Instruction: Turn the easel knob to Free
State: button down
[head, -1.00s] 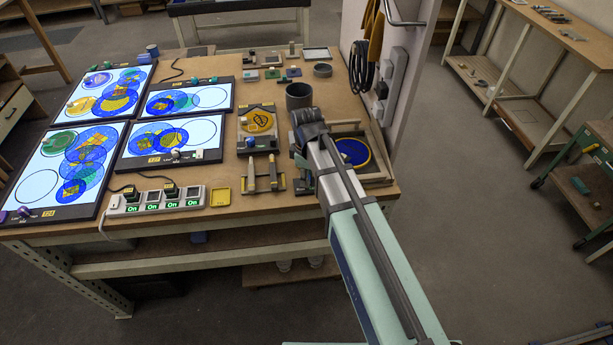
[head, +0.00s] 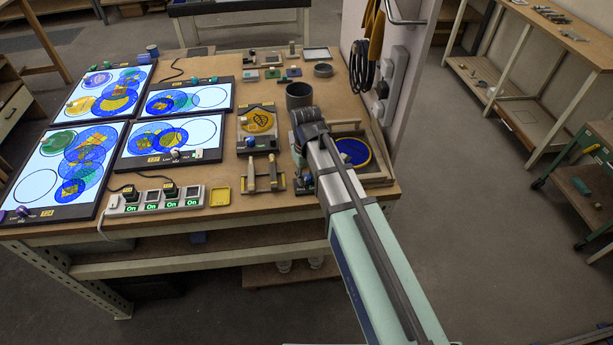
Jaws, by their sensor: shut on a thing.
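My gripper (head: 300,150) is low over the right part of the workbench, between the board with the yellow disc (head: 257,121) and the wooden tray with the blue disc (head: 353,151). My wrist and forearm cover most of it from this side. It is shut, apparently on the easel knob, but the knob in the jaws and its pointer are hidden. A dark base (head: 304,186) with a small knob shows below my wrist, partly covered. I cannot read any Free marking.
Several lit panels with coloured circles, such as the near-left one (head: 38,187), fill the bench's left. A dark cup (head: 299,95) stands close behind my gripper. A wall panel (head: 393,75) rises at right.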

aim_at(307, 177)
jog(key=shift+m, duration=0.5)
jog(key=shift+s, duration=0.1)
jog(key=c, duration=0.9)
grip_release()
jog(key=shift+o, duration=0.2)
notch_tip(307, 177, up, 12)
